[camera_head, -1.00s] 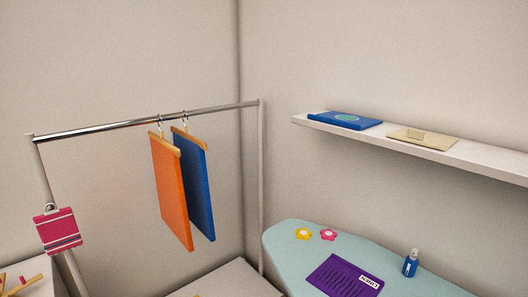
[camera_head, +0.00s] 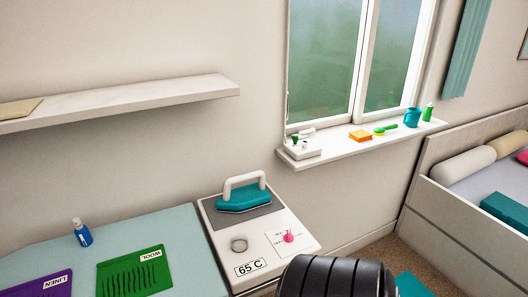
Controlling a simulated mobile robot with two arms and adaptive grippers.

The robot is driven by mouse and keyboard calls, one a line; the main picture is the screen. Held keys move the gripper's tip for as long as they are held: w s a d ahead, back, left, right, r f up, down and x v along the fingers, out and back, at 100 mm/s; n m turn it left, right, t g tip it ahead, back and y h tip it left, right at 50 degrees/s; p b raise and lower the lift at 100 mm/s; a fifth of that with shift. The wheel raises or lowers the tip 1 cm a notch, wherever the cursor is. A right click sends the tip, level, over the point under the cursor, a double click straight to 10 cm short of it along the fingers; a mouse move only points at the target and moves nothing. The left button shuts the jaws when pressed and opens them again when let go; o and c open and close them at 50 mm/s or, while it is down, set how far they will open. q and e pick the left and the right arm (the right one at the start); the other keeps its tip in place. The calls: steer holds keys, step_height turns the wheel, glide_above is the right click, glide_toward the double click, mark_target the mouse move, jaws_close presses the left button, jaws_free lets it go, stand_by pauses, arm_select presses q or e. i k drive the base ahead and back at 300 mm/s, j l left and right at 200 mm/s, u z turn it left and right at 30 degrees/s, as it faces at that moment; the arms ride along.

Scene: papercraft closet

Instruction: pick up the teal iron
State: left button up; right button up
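The teal iron (camera_head: 240,201) stands on a dark grey rest at the back of a white stand (camera_head: 215,236) to the right of the ironing board. Its white handle arches over the teal body. Neither of my grippers shows in this view. A dark ribbed part of my own body covers the bottom middle and hides the front right corner of the stand.
The pale teal ironing board (camera_head: 150,230) holds a blue bottle (camera_head: 82,234), a green WOOL cloth (camera_head: 133,275) and a purple LINEN cloth (camera_head: 45,284). The stand carries a grey ring (camera_head: 239,245) and a 65 C label (camera_head: 250,267). A wall shelf (camera_head: 150,98) juts out above.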

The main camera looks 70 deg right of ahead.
mark_target(252, 197)
steer(key=z, duration=2)
steer(key=i+l+z, duration=0.3)
steer(key=i+z, duration=0.15)
